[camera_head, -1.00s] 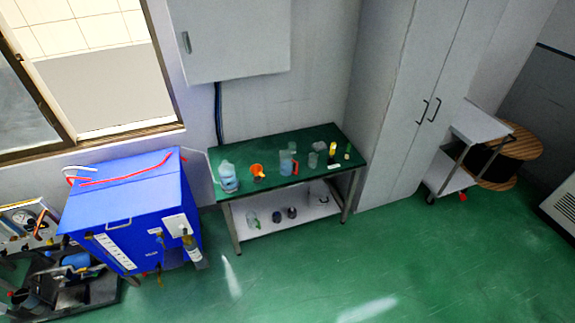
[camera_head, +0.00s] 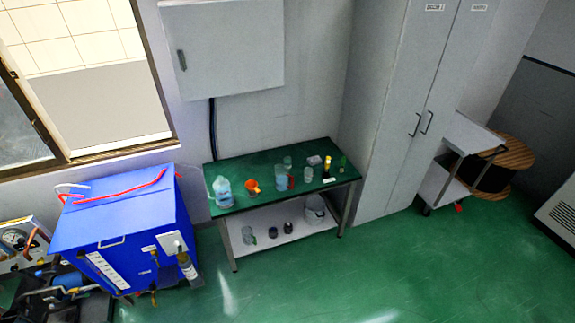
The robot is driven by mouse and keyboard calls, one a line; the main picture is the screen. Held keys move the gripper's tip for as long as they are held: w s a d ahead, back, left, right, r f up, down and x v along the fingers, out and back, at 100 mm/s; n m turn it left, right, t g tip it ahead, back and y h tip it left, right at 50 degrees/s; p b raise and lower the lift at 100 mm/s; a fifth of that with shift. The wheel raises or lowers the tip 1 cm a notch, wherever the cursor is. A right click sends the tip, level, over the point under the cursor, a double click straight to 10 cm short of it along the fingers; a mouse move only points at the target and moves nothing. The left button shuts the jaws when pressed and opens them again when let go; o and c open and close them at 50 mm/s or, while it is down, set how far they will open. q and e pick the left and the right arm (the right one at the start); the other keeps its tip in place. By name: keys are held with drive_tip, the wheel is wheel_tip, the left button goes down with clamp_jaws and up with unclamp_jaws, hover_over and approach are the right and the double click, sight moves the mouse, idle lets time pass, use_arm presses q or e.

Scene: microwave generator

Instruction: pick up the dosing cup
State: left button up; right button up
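A green-topped table (camera_head: 236,167) stands against the wall with several small vessels on it. Which one is the dosing cup I cannot tell at this size. A small clear cup (camera_head: 308,174) stands right of a clear jug (camera_head: 281,177) with a red handle. Another small clear vessel (camera_head: 287,162) stands behind the jug. Neither of my grippers is in view.
The table also holds a clear bottle (camera_head: 222,191), an orange funnel (camera_head: 253,186) and a dark bottle with yellow (camera_head: 326,166). A blue cabinet (camera_head: 120,225) stands left. The green floor (camera_head: 330,280) in front is clear.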

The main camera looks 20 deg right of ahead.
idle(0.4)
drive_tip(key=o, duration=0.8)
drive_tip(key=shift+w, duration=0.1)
